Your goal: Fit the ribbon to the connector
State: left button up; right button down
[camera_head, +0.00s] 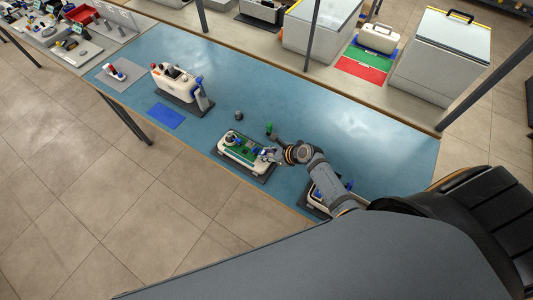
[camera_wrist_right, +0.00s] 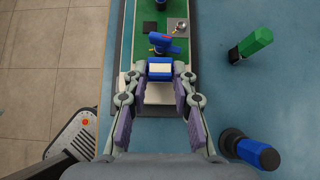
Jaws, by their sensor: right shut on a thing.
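A green circuit board (camera_head: 243,149) lies in a white housing (camera_head: 230,156) on a dark mat on the blue bench. In the right wrist view the board (camera_wrist_right: 141,35) runs away from me and carries a blue part (camera_wrist_right: 160,43) and a small metal plate (camera_wrist_right: 177,28). My right gripper (camera_head: 271,155) is at the board's right end. In the wrist view its fingertips (camera_wrist_right: 160,75) are shut on a small blue-and-white piece (camera_wrist_right: 160,69), which looks like the ribbon, over the near end of the housing. I cannot tell whether it touches the connector. My left gripper is not in view.
Another white unit (camera_head: 176,82) stands on the bench's left part, near a blue mat (camera_head: 165,115). One more unit (camera_head: 316,199) is partly hidden by my arm.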

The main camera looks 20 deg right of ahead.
jog(key=shift+f, duration=0.15)
jog(key=c, duration=1)
grip_release()
jog(key=v, duration=1.2)
